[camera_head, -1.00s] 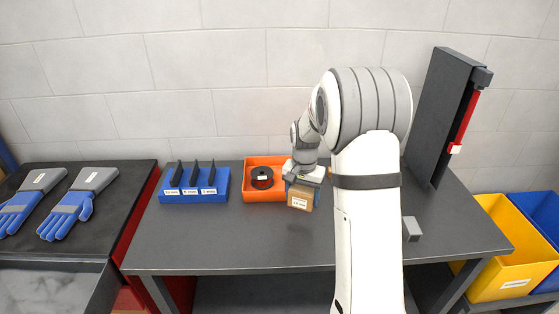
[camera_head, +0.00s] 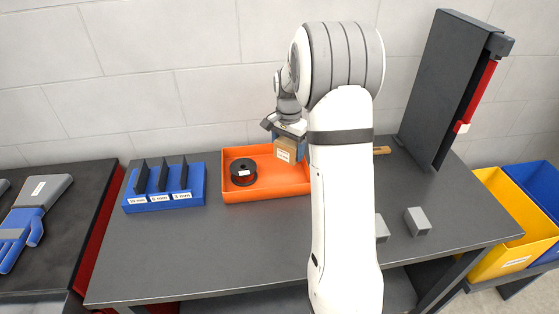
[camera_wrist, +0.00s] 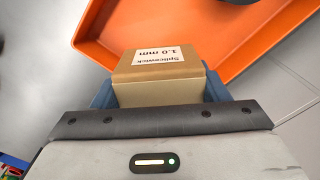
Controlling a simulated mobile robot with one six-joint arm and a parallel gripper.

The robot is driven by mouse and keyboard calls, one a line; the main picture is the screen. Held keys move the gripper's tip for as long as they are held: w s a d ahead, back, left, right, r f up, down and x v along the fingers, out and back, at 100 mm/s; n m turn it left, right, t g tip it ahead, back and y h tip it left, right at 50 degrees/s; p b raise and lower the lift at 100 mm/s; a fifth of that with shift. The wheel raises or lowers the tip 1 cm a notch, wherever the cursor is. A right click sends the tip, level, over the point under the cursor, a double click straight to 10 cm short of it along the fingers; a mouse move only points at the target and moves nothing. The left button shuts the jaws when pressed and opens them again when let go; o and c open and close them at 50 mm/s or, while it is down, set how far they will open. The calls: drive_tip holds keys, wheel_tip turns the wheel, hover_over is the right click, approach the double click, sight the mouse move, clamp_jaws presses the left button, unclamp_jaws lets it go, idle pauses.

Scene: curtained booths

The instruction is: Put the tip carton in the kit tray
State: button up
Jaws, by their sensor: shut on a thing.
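My gripper (camera_head: 290,134) is shut on a small tan carton (camera_head: 290,151). In the wrist view the carton (camera_wrist: 163,62) sits between the blue fingers, and its upside-down label reads "Splicewick 1.0 mm". The orange kit tray (camera_head: 268,196) lies on the grey bench. In the head view the carton overlaps the back right part of the tray and appears held above it.
A blue rack (camera_head: 165,200) with several dark upright pieces stands left of the tray. Grey blocks (camera_head: 418,221) lie at the right front. A dark upright panel with a red strip (camera_head: 470,110) stands at the bench's right end. My arm hides part of the bench.

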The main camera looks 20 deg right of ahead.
sight(287, 143)
drive_tip(key=shift+s+a+f+p, duration=0.1)
drive_tip(key=shift+f+p, duration=0.25)
drive_tip(key=shift+f, duration=2.6)
drive_tip(key=shift+f, duration=0.2)
drive_tip(key=o, duration=1.1)
wheel_tip(287, 143, up, 12)
drive_tip(key=shift+r+b, duration=0.1)
drive_tip(key=shift+b, duration=0.5)
drive_tip(key=s+a+r+n+t, duration=0.1)
drive_tip(key=s+a+n, duration=0.2)
drive_tip(key=s, duration=0.6)
drive_tip(key=s+a+r+n+t, duration=0.1)
drive_tip(key=s+a+n, duration=0.3)
drive_tip(key=s, duration=0.6)
drive_tip(key=s+a+r+n+t, duration=0.1)
drive_tip(key=s+a+n, duration=0.3)
drive_tip(key=s, duration=0.5)
drive_tip(key=shift+s+a+r, duration=0.2)
drive_tip(key=shift+a+r, duration=0.4)
